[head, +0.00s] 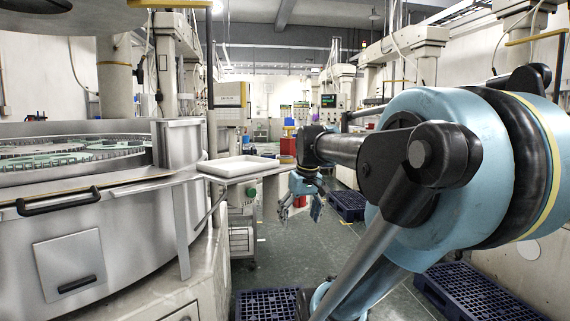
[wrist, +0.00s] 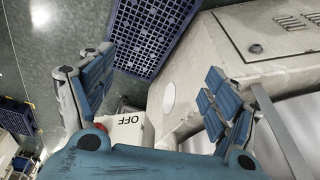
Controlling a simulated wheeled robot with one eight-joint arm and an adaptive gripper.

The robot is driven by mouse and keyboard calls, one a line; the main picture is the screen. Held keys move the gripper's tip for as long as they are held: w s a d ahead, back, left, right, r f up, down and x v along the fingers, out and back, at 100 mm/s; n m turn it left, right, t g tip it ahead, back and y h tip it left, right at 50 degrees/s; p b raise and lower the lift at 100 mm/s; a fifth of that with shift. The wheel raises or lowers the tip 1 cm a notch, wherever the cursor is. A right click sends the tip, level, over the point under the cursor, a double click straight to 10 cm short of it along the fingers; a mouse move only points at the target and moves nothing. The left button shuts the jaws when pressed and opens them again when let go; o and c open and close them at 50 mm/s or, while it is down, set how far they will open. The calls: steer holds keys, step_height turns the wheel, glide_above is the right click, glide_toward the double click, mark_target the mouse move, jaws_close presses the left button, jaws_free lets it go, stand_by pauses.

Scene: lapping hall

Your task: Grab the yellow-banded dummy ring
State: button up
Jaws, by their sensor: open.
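I cannot make out a yellow-banded dummy ring in either view. My gripper (head: 301,207) hangs over the aisle in the head view, to the right of and lower than a white tray. In the wrist view my gripper (wrist: 160,63) is open, its two blue fingers spread wide with nothing between them. My own large arm links cover much of the right side of the head view.
The white tray (head: 238,166) sits on a shelf beside the round steel lapping machine (head: 130,235), which fills the left. Blue pallets (head: 266,304) lie on the floor; one (wrist: 150,35) shows in the wrist view beside a pale cabinet (wrist: 235,55). The aisle floor (head: 290,245) has clear room.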

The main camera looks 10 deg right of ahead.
steer(key=w+d+r+n+y, duration=0.1)
steer(key=w+r+n, duration=0.1)
steer(key=w+r, duration=1.25)
step_height(320, 180, up, 16)
steer(key=n+t+y, duration=0.1)
steer(key=n, duration=0.2)
glide_above(285, 159)
steer(key=s+d, duration=0.2)
steer(key=d, duration=0.3)
steer(key=x, duration=1.7)
steer(key=shift+w, duration=0.1)
steer(key=c, duration=1.5)
